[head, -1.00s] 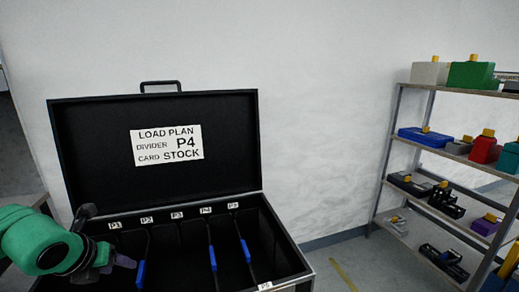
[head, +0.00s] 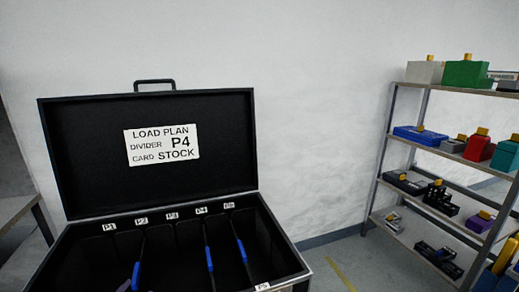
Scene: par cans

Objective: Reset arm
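Neither of my grippers shows clearly in the head view. A small purple-grey tip at the bottom edge, by the left blue-edged divider, may be part of my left arm, but I cannot tell. An open black case (head: 50,160) stands in front of me with its lid up. Slots labelled P1 to P5 run along the back inside edge. Blue-edged dividers (head: 210,258) stand in the case.
A metal shelf rack (head: 374,185) stands at the right with several coloured boxes, including a green one (head: 466,74) and a blue one (head: 420,135). A table edge (head: 20,212) shows at the far left. Floor with a yellow line (head: 341,274) lies between case and rack.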

